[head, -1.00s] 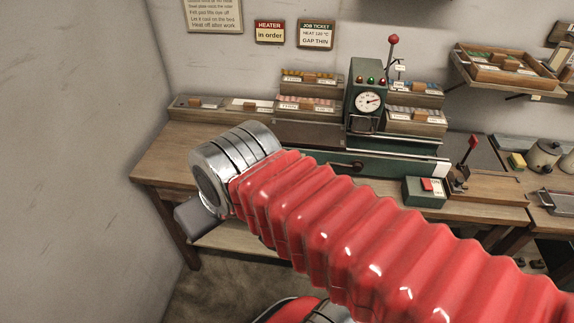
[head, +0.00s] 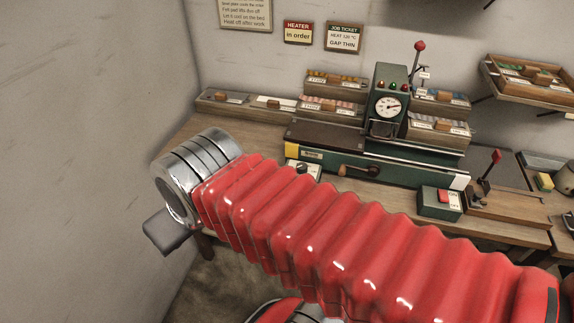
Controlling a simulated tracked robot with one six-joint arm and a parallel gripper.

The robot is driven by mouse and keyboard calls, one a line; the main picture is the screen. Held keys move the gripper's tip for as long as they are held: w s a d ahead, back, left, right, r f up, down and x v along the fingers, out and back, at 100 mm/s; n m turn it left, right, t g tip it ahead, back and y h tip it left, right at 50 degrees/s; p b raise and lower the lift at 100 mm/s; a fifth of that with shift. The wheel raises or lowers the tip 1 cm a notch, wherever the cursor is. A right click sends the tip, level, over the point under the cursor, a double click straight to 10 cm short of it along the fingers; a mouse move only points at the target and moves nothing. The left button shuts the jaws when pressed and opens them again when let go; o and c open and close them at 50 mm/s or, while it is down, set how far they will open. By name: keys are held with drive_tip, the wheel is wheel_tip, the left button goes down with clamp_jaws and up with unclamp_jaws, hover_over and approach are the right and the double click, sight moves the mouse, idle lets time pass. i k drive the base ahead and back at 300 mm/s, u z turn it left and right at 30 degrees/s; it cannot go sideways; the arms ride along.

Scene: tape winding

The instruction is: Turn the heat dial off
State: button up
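A small pale box with a black knob (head: 302,168), which looks like the heat dial, sits at the front left of the green machine (head: 350,170). Its lower part is hidden behind my red arm, and I cannot read its setting. A round white gauge (head: 387,106) with a needle is on the machine's upright column.
Wooden racks (head: 336,83) line the back. A wall (head: 90,150) is close on the left. A sign (head: 298,32) reads "HEATER in order".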

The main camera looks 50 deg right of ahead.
sight(301, 167)
drive_tip(key=u, duration=0.95)
drive_tip(key=k, duration=1.35)
drive_tip(key=z, duration=0.8)
drive_tip(key=i, duration=0.85)
drive_tip(key=u, duration=0.05)
